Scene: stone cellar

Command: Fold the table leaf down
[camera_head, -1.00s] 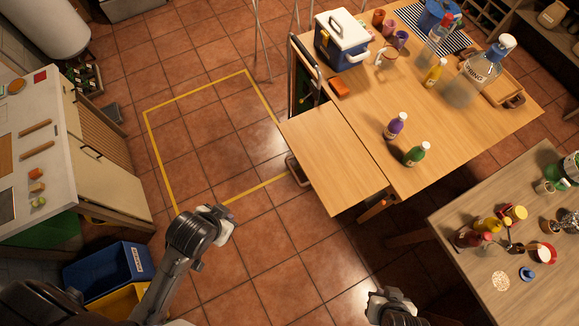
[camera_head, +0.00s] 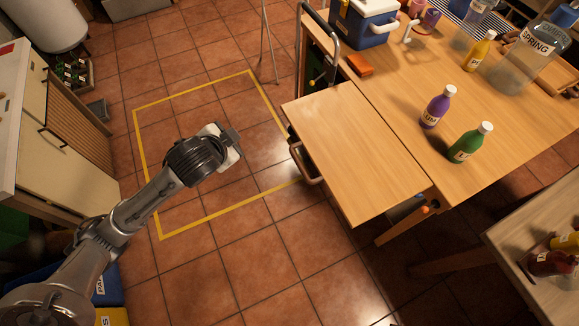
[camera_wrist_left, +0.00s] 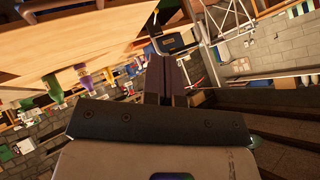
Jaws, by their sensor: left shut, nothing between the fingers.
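The table leaf (camera_head: 355,150) is a light wooden panel at the left side of the wooden table (camera_head: 500,115). It is level with the tabletop, with a thin seam between them, and nothing stands on it. A pale loop handle (camera_head: 305,165) shows below its left edge. An orange knob (camera_head: 425,210) shows under its near right corner. My left gripper (camera_head: 232,137) is shut and empty, over the floor left of the leaf and apart from it. The left wrist view shows its closed fingers (camera_wrist_left: 166,75), with a wooden surface at upper left. My right gripper is out of view.
A purple bottle (camera_head: 437,107), a green bottle (camera_head: 470,143) and an orange block (camera_head: 360,65) stand on the tabletop near the leaf. A blue cooler (camera_head: 362,22) is at its far end. A yellow-outlined floor area (camera_head: 205,90) left of the leaf is clear.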

